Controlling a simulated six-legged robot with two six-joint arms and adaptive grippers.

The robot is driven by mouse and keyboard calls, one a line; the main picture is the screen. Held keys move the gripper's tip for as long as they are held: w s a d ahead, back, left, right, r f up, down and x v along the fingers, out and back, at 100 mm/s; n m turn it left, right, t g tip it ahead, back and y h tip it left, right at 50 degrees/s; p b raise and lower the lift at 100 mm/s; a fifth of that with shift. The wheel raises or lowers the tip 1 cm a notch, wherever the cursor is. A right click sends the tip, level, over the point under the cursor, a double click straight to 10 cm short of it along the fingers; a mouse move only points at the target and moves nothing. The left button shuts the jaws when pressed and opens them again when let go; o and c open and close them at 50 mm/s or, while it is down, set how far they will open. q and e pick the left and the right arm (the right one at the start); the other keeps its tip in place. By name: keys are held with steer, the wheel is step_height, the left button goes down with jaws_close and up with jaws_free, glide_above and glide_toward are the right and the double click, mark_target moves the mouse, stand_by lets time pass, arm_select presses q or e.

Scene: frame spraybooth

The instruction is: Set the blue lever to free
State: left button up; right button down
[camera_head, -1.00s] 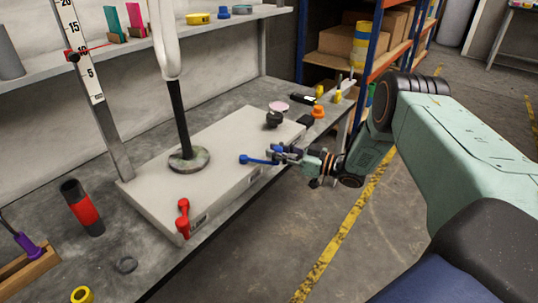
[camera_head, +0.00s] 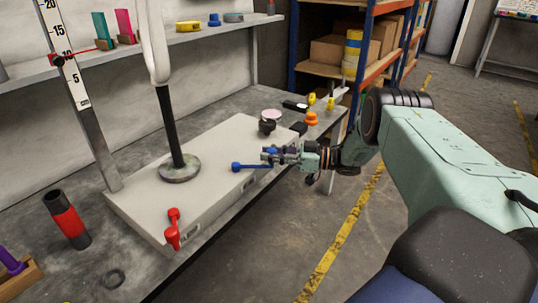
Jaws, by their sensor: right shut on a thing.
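The blue lever (camera_head: 250,167) is on the right part of the front edge of the light grey base block (camera_head: 215,160). Its round knob points left and its other end runs into my right gripper (camera_head: 272,157). My right gripper is shut on the blue lever, its arm coming in from the right. The lever's pivot is hidden by the gripper, and any label beside it is too small to read. A red lever (camera_head: 173,229) is at the front left corner of the block, with a label beside it. My left gripper is not in view.
A black post on a round foot (camera_head: 179,168) rises from the block. A black knob (camera_head: 267,126) sits behind the gripper. A red and black cylinder (camera_head: 67,219) stands on the bench at left. Orange and yellow items lie at the back right. Floor is free in front.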

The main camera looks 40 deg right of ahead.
steer(key=shift+d, duration=0.2)
steer(key=c, duration=1.2)
jaws_free()
steer(key=shift+o, duration=0.7)
steer(key=shift+a, duration=0.1)
steer(key=v, duration=1.2)
steer(key=shift+r, duration=0.1)
